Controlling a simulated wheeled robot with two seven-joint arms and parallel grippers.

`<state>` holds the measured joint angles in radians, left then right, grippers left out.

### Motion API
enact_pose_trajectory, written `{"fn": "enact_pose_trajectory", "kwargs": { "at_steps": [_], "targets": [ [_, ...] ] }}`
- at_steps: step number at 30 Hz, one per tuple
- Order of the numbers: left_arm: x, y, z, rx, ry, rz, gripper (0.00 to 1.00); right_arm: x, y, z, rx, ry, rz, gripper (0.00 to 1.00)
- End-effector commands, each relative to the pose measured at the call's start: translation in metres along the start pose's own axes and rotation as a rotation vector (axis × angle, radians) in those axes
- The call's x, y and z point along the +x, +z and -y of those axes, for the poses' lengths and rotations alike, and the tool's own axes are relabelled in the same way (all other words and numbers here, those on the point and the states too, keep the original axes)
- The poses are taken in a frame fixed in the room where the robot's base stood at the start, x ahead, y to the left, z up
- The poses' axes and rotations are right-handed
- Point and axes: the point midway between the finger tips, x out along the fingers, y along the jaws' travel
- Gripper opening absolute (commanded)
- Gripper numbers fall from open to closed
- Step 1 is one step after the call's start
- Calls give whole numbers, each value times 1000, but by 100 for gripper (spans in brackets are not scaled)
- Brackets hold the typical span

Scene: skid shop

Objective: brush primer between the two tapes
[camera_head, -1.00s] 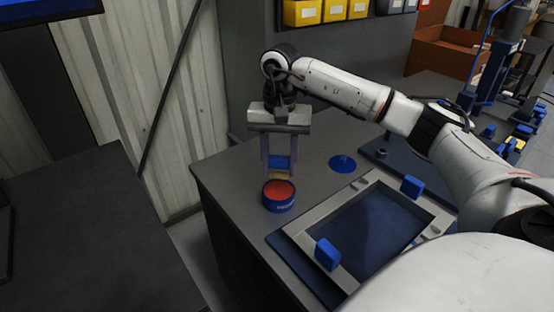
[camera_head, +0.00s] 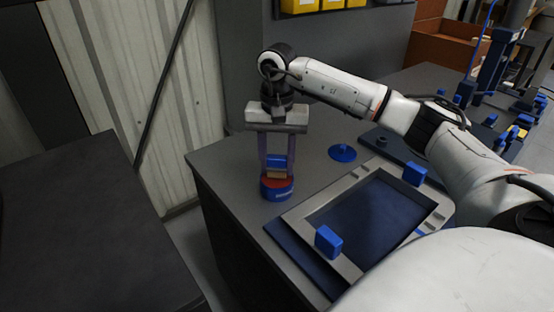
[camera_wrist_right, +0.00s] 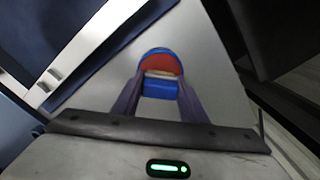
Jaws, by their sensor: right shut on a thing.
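My right gripper (camera_head: 277,166) is shut on a brush with a blue handle (camera_head: 277,160) and a tan lower part. The brush points down over an open blue tin of red primer (camera_head: 277,188), its tip at or in the red; I cannot tell how deep. In the right wrist view the brush (camera_wrist_right: 160,88) sits between the fingers, with the tin (camera_wrist_right: 161,55) beyond it. A grey frame (camera_head: 298,220) with two blue blocks (camera_head: 328,241) (camera_head: 414,174) lies on a dark blue mat right of the tin. I cannot make out the tapes. My left gripper is out of view.
A blue round lid (camera_head: 342,152) lies on the grey bench (camera_head: 225,160) behind the frame. Blue fixtures (camera_head: 490,120) and a brown box (camera_head: 440,50) stand at the back right. Yellow bins (camera_head: 300,5) hang above. The bench's left edge is close to the tin.

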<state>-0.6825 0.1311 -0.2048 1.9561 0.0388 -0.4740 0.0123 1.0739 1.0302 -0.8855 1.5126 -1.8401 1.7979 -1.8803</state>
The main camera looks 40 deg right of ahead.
Motion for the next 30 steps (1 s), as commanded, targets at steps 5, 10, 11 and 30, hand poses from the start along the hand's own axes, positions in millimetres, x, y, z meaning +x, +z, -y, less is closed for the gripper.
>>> {"fn": "enact_pose_trajectory", "kwargs": {
  "at_steps": [5,10,11,30],
  "targets": [
    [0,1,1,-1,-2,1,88,0,0,0,0,0,0,21],
    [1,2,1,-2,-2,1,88,2,0,0,0,0,0,21],
    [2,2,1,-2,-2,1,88,3,0,0,0,0,0,21],
    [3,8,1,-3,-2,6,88,10,0,0,0,0,0,21]
  ]
}}
